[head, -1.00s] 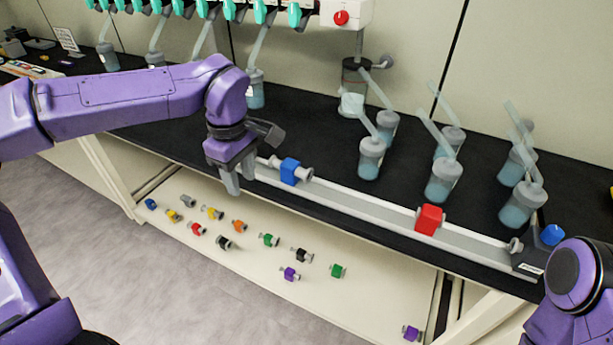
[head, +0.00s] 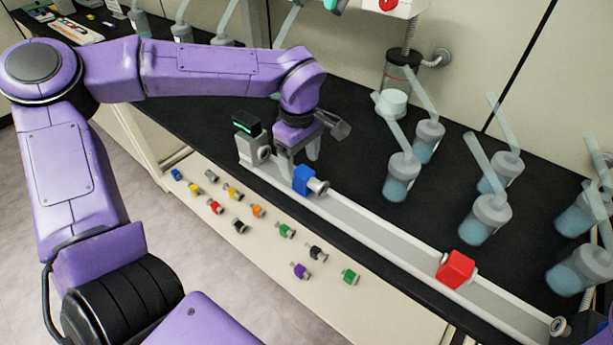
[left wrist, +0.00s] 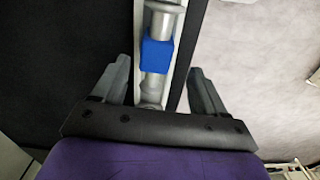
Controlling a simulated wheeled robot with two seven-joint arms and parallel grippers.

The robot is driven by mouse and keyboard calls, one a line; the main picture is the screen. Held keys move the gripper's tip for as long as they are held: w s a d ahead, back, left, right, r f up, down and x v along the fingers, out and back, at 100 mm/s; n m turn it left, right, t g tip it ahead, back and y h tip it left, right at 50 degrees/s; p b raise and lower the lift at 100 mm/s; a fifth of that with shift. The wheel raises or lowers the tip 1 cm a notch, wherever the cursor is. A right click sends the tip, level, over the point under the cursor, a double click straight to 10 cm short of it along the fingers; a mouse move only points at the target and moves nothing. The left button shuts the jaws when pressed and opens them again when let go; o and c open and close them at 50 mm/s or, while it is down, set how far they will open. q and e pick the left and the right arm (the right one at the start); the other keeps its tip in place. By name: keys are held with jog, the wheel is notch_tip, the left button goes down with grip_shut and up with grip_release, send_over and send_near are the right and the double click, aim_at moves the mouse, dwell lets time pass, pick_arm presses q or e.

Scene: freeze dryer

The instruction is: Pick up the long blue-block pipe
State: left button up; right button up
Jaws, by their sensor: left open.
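My left gripper is open, fingers down, over the rail beside the block. In the left wrist view, the blue block (left wrist: 158,55) and grey pipe run up the picture, and the pipe's lower part lies between the open fingers of my left gripper (left wrist: 160,88). No contact is visible. My right gripper is out of view.
A red block (head: 456,268) sits further right on the rail (head: 385,235). Several small coloured-block pieces lie on the lower shelf (head: 270,285).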

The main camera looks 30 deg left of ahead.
aim_at(304, 172)
pick_arm(q)
jog(key=f, duration=0.6)
jog(key=shift+w+d, duration=0.4)
jog(key=shift+s, duration=0.3)
jog(key=shift+w, duration=0.1)
jog(key=c, duration=1.3)
jog(key=shift+r, duration=0.1)
